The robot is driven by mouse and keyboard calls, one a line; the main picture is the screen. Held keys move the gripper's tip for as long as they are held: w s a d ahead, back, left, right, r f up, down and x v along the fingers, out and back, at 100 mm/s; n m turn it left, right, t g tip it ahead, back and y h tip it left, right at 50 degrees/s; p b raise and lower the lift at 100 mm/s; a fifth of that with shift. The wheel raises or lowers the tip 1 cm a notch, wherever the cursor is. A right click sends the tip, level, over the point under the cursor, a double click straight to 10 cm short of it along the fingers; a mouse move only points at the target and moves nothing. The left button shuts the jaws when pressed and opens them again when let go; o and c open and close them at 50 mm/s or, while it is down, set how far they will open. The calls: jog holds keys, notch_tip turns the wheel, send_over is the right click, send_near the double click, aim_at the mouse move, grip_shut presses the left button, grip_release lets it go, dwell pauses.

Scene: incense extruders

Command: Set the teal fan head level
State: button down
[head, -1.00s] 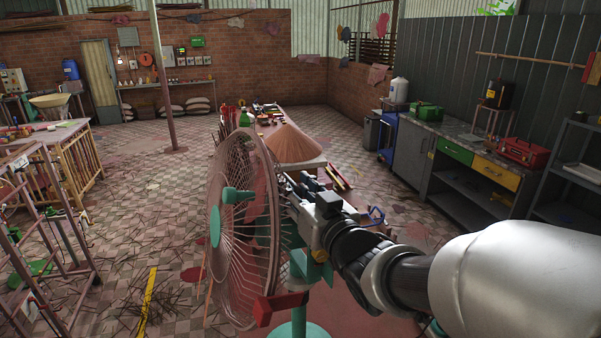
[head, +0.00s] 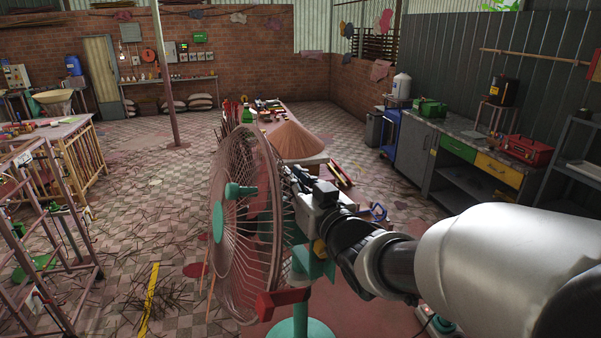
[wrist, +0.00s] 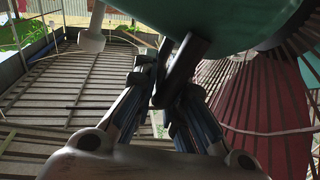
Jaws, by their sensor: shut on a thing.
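The fan stands in front of me in the head view, with a pink wire cage (head: 232,255) seen nearly edge-on and a teal hub (head: 240,190). The cage looks somewhat tilted; its exact angle is hard to judge. A teal bracket (head: 314,264) and teal stand (head: 300,327) show below and behind it. My gripper (head: 292,180) is at the back of the fan head, to the right of the cage. In the wrist view my gripper (wrist: 164,90) is shut on a dark bar (wrist: 184,66) beside the rounded teal housing (wrist: 225,22). The bar's ends are partly hidden.
A red block (head: 283,302) sits by the cage's lower edge. Behind the fan, a long table holds a brown cone (head: 294,140). A counter (head: 450,135) runs along the right wall. A pink rack (head: 50,235) stands left; open, stick-littered floor lies between.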

dwell(0.6)
jog(key=shift+s+a+f+b, duration=0.15)
jog(key=shift+a+f+b, duration=0.15)
jog(key=shift+b, duration=0.65)
jog(key=shift+s+a+f+b, duration=0.2)
jog(key=shift+s+a+b, duration=0.05)
jog(key=shift+a+b, duration=0.3)
jog(key=shift+s+a+f+b, duration=0.25)
jog(key=shift+a+b, duration=0.15)
jog(key=shift+b, duration=0.15)
jog(key=c, duration=1.8)
grip_release()
jog(key=shift+o, duration=1)
jog(key=shift+s, duration=0.35)
jog(key=v, duration=1.1)
jog(key=shift+d+r, duration=0.2)
jog(key=shift+r, duration=0.1)
